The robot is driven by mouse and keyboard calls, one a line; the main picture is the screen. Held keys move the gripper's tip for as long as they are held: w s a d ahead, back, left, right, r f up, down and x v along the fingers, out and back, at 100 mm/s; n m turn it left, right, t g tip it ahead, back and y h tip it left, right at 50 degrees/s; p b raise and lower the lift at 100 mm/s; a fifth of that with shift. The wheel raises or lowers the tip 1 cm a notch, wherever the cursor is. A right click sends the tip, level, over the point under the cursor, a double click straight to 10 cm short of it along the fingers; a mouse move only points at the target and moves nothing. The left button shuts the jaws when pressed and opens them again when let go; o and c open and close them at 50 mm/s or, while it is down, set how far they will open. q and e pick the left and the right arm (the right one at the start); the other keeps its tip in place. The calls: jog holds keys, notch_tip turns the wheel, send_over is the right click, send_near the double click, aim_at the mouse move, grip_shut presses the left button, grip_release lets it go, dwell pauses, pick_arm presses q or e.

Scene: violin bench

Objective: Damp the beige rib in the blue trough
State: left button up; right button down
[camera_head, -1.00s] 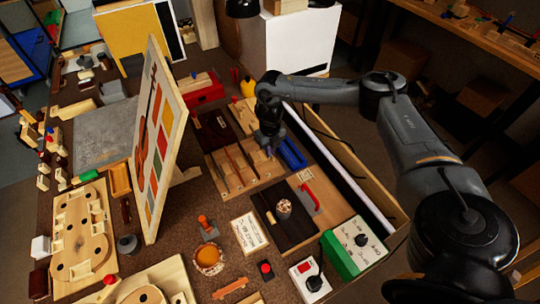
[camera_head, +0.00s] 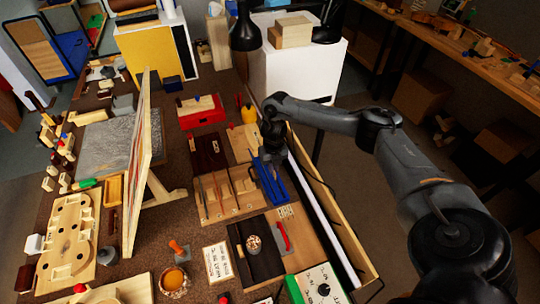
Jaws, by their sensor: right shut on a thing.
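The blue trough (camera_head: 273,187) is a long narrow tray to the right of the wooden rack (camera_head: 230,208). My right gripper (camera_head: 269,153) is over the far end of the trough, pointing down. It is shut on a thin piece, taken to be the beige rib, which is too small and too covered by the gripper to make out. I cannot tell whether the piece touches the trough. Thin dark and beige strips stand in the rack. My left gripper is not in view.
A tall panel (camera_head: 143,165) stands upright on the left. A long wooden-edged box (camera_head: 340,243) runs along the right side. A red box (camera_head: 201,115) stands farther back.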

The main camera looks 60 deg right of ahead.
jog(key=f+b, duration=0.1)
jog(key=f, duration=0.1)
jog(key=s+f+b, duration=0.1)
jog(key=f+b, duration=0.1)
jog(key=f, duration=0.1)
jog(key=s+f+b, duration=0.1)
jog(key=f, duration=0.1)
jog(key=shift+s+a+f+b, duration=0.2)
jog(key=shift+s+f+b, duration=0.05)
jog(key=shift+b, duration=0.15)
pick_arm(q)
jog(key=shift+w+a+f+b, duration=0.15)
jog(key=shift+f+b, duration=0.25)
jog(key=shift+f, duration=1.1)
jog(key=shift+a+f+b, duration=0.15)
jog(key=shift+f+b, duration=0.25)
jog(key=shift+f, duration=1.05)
pick_arm(e)
jog(key=shift+f, duration=1.45)
jog(key=c, duration=1.2)
grip_release()
